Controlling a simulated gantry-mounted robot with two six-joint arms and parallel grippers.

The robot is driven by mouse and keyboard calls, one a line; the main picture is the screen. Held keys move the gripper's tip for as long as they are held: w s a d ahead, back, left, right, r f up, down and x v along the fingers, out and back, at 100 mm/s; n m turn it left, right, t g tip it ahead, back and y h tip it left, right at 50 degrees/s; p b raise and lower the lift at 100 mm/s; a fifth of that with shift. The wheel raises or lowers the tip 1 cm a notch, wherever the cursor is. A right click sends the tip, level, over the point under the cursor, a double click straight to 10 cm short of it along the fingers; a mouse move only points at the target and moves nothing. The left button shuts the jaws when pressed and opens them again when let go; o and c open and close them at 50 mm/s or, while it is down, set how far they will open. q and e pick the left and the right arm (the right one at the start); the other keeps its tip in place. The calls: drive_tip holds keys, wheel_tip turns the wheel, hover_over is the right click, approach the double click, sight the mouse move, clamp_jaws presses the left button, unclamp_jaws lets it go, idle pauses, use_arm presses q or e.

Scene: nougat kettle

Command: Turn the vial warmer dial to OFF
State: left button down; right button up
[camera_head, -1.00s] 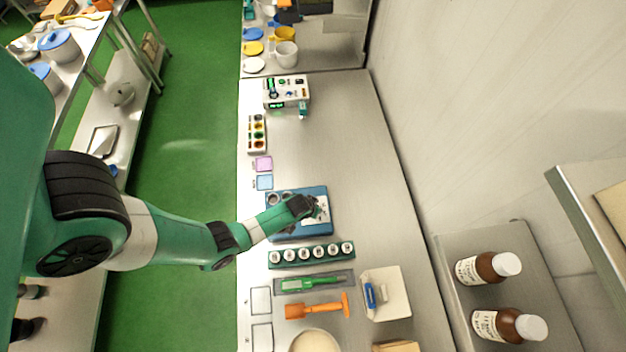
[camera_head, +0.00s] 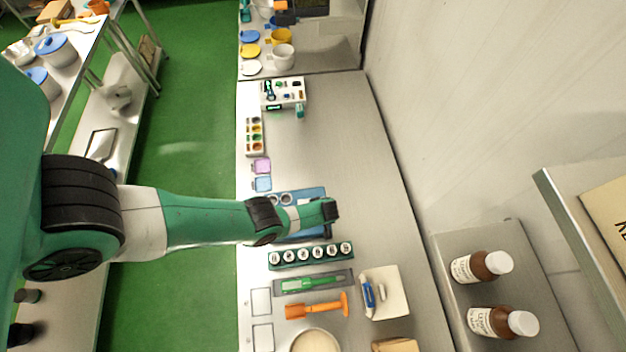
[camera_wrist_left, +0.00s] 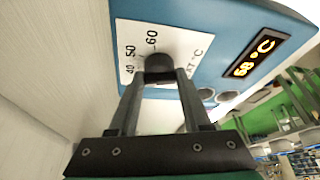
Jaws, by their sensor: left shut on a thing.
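The blue vial warmer (camera_head: 314,193) lies on the steel counter, mostly covered by my left arm in the head view. In the left wrist view the warmer's blue body (camera_wrist_left: 208,70) carries a white scale plate (camera_wrist_left: 130,38) marked 50, 60 and a partly hidden number. A lit amber display (camera_wrist_left: 254,57) seems to read 68 °C. The dark round dial (camera_wrist_left: 158,62) sits on the plate. My left gripper (camera_wrist_left: 160,76) is shut on the dial, one finger on each side. The dial's pointer and any OFF mark are hidden or unclear. My right gripper is not in view.
A green rack (camera_head: 310,255) of white-capped vials stands close to the warmer. Beyond it lie a green tool (camera_head: 298,285) on a dark tray and an orange tool (camera_head: 317,306).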

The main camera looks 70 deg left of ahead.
use_arm(q)
drive_tip(key=shift+w+n+g+b, duration=0.15)
drive_tip(key=shift+n+g+b, duration=0.65)
drive_tip(key=shift+n, duration=1.2)
drive_tip(key=shift+c, duration=1.8)
unclamp_jaws()
drive_tip(key=shift+r, duration=0.15)
